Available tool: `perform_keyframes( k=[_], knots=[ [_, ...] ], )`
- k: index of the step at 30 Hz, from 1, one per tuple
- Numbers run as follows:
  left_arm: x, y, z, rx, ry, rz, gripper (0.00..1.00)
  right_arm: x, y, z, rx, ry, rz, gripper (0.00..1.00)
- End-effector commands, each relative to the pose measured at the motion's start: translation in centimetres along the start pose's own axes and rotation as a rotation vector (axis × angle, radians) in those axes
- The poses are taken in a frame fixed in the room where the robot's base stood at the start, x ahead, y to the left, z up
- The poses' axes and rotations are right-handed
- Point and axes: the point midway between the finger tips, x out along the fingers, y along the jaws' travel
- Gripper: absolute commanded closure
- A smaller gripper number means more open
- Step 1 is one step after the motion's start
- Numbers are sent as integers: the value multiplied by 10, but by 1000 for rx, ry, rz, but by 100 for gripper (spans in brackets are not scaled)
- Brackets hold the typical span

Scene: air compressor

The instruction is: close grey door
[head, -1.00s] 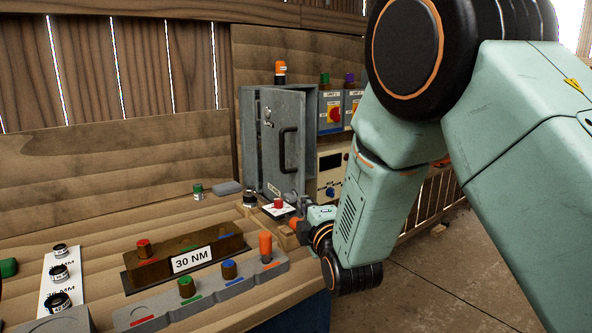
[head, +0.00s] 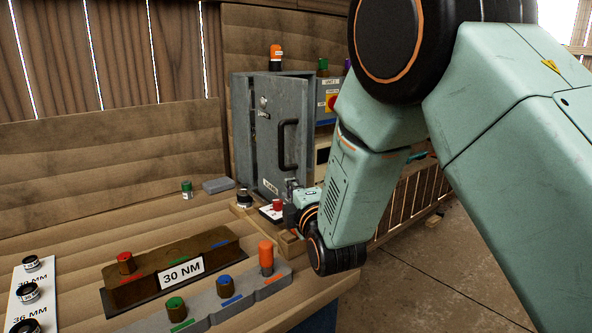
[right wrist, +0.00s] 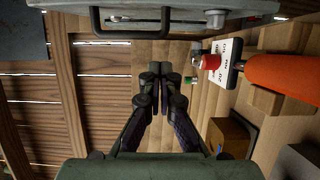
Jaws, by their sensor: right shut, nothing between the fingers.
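The grey door (head: 285,150) with its dark handle (head: 289,144) belongs to the grey metal cabinet (head: 242,130) at the back of the bench. It stands ajar, swung out from the cabinet. My right gripper (head: 291,187) is low in front of the door, mostly hidden by its own wrist. In the right wrist view the gripper (right wrist: 160,78) is shut and empty, its fingertips pointing toward the door (right wrist: 210,28) and its handle (right wrist: 130,22). I cannot tell whether the fingers touch the door. My left gripper is not in view.
A red button block (head: 272,210) and a black-topped knob (head: 244,198) stand close below the door. Switch boxes (head: 330,102) are right of the cabinet, partly behind my arm.

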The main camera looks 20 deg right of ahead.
Motion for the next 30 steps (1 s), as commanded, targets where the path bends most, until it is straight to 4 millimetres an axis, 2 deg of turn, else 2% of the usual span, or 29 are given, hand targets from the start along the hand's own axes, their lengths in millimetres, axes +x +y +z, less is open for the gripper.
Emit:
perform_keyframes(
  k=[17, 18, 24, 30],
  knots=[
    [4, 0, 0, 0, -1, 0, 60, 86, -1, 2, 1, -1, 0, 100],
    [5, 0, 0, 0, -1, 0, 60, 90, -1, 7, 3, -4, -1, 100],
    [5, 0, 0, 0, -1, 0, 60, 96, -1, 33, 3, -4, -1, 100],
    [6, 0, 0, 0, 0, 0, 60, 98, -1, 41, 1, -2, -2, 100]
  ],
)
